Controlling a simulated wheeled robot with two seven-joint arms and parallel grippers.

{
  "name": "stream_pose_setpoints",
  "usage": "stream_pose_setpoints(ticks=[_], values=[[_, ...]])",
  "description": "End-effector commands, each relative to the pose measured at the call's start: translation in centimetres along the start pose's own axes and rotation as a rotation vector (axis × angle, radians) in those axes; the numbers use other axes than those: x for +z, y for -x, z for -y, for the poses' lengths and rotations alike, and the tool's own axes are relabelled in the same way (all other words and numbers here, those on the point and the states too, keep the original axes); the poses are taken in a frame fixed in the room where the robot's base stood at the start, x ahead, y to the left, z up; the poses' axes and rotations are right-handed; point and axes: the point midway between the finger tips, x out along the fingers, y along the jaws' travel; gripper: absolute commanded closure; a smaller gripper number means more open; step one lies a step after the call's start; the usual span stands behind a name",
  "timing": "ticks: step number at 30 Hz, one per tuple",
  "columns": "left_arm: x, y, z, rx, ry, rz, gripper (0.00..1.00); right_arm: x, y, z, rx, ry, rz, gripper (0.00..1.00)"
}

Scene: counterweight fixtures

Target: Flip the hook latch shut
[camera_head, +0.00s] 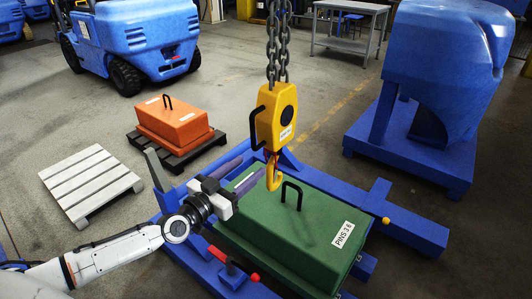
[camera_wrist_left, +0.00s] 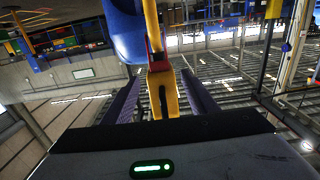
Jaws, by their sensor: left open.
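A yellow hook (camera_head: 274,180) hangs below a yellow hoist block (camera_head: 277,115) on a chain. A small red part, seemingly the latch, shows at the hook's throat in the left wrist view (camera_wrist_left: 151,50); whether it is shut is too small to tell. A green counterweight (camera_head: 270,222) has a black handle (camera_head: 291,193) just right of the hook; I cannot tell whether the hook passes through it. My left gripper (camera_head: 253,167) is open beside the hook. In the left wrist view, the hook (camera_wrist_left: 162,90) appears between its two purple fingers. My right gripper is out of view.
The counterweight sits in a blue frame (camera_head: 405,228) with a red-handled lever (camera_head: 230,265) at front left. An orange counterweight (camera_head: 175,122) on a dark pallet and an empty pale pallet (camera_head: 90,178) stand left. A blue machine (camera_head: 445,65) stands right.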

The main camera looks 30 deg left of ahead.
Motion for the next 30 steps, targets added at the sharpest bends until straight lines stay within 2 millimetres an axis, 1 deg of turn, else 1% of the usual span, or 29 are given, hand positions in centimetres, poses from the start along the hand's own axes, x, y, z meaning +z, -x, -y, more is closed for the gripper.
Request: stream_pose_setpoints(ticks=[1, 9, 15, 21, 28, 29, 30], values=[[0.0, -0.8, 0.0, -0.001, 0.001, -0.003, 0.47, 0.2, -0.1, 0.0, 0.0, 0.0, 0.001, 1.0], [0.2, -5.6, -0.1, 0.001, 0.004, -0.002, 0.47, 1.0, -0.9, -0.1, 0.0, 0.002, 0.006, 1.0], [0.2, -8.1, -0.2, 0.002, 0.003, -0.001, 0.47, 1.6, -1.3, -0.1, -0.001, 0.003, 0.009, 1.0], [0.1, -9.0, -0.2, 0.003, 0.003, 0.002, 0.47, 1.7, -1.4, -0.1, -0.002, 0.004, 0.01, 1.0], [0.1, -9.0, -0.2, 0.003, 0.003, 0.002, 0.47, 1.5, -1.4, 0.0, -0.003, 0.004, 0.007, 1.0], [0.1, -9.0, -0.2, 0.003, 0.003, 0.002, 0.5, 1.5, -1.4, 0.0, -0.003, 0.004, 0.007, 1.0], [0.1, -9.0, -0.2, 0.003, 0.003, 0.002, 0.57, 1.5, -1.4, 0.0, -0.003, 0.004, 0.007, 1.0]])
